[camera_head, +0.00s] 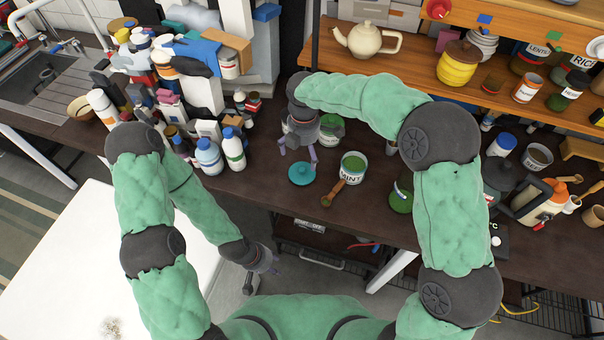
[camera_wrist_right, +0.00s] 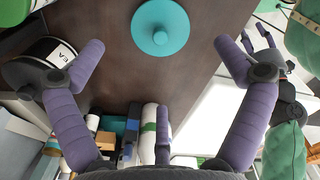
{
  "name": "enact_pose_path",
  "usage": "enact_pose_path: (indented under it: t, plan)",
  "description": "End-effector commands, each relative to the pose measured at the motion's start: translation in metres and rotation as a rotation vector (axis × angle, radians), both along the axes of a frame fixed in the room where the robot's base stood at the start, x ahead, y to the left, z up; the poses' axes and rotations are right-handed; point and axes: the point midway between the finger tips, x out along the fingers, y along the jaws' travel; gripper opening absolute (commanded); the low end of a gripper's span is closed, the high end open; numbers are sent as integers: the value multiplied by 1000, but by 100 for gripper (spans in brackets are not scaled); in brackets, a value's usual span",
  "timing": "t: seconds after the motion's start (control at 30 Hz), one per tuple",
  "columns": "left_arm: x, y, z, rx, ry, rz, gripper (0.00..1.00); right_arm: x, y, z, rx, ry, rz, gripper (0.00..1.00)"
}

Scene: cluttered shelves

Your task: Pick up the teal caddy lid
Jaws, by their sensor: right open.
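The teal caddy lid (camera_head: 301,174) is a round disc with a knob, lying flat on the dark counter near its front edge. In the right wrist view the lid (camera_wrist_right: 178,25) is at the top centre, beyond my fingers and apart from them. My right gripper (camera_head: 299,154) is over the counter just behind the lid, pointing down. Its purple fingers (camera_wrist_right: 160,75) are spread wide with nothing between them. My left gripper (camera_head: 274,264) hangs low in front of the counter, away from the lid, its fingers apart and empty.
A paint can (camera_head: 353,167) and a wooden spoon (camera_head: 333,193) are right of the lid. A lettered canister (camera_wrist_right: 42,58) is close to my left-hand finger in the wrist view. Bottles (camera_head: 233,149) crowd the left. A wooden shelf (camera_head: 400,72) overhangs the back.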

Motion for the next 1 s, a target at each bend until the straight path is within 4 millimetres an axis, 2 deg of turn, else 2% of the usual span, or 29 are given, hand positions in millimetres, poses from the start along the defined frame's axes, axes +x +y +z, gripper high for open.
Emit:
enact_pose_path:
  t: [0.13,0.43,0.7,1.0]
  plan:
    - [0,0,-8,0,0,0,40,-1,0,-26,-1,4,0,100]
    - [0,0,-15,0,0,0,40,0,1,-48,0,2,-1,100]
    - [0,0,-31,0,0,0,40,0,4,-85,-1,3,0,100]
    - [0,0,-31,0,0,0,40,0,4,-90,0,1,-1,100]
